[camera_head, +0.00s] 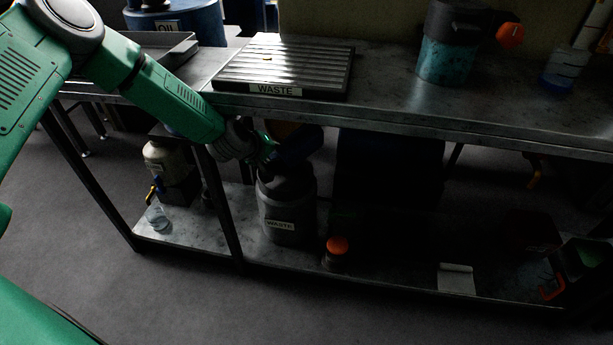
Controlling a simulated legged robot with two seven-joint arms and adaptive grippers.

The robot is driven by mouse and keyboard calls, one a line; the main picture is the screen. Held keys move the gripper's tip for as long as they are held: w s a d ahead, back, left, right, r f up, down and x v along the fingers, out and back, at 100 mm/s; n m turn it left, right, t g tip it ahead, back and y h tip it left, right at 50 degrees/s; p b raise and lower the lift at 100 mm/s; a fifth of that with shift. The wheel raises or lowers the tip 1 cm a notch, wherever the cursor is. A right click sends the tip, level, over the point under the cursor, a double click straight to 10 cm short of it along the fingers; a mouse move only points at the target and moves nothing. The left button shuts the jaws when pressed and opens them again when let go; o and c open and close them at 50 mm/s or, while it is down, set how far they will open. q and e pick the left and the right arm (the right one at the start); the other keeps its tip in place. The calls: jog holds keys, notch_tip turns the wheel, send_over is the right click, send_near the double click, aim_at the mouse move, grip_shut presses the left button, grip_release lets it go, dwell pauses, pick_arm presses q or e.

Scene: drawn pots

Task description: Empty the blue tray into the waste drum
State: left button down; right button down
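My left arm reaches in from the left, and its gripper (265,150) is below the bench top's front edge, just above the waste drum. The gripper meets a dark blue thing (298,146), which looks like the blue tray, held tilted over the drum's top. Its contents cannot be made out in the shadow. The waste drum (289,212) is dark grey, has a WASTE label and stands upright on the lower shelf. Its mouth is mostly hidden behind the tray and gripper. My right gripper is not in view.
A ribbed plate (285,66) labelled WASTE lies on the bench top (390,98). An orange-capped jar (336,255) stands right of the drum. A bench leg (223,215) and a pale canister (167,160) are to its left. A teal container (446,60) stands at right.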

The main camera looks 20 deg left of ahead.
pick_arm(q)
jog(key=shift+d, duration=0.15)
dwell(0.3)
jog(key=shift+s+d+f+m+t+y+p, duration=0.1)
jog(key=shift+s+d+m+t+y+p, duration=0.25)
jog(key=shift+d+y+p, duration=0.3)
jog(key=shift+d+f+m+t+y+p, duration=0.1)
jog(key=shift+d+m+t+y+p, duration=0.15)
jog(key=shift+d+m+y+p, duration=0.1)
jog(key=shift+s+d+f+y, duration=0.15)
jog(key=shift+d+y, duration=0.1)
jog(key=shift+y, duration=0.15)
jog(key=shift+d+f+m+t+y, duration=0.1)
jog(key=shift+d+m+t+y, duration=0.05)
jog(key=shift+m+t+y, duration=0.2)
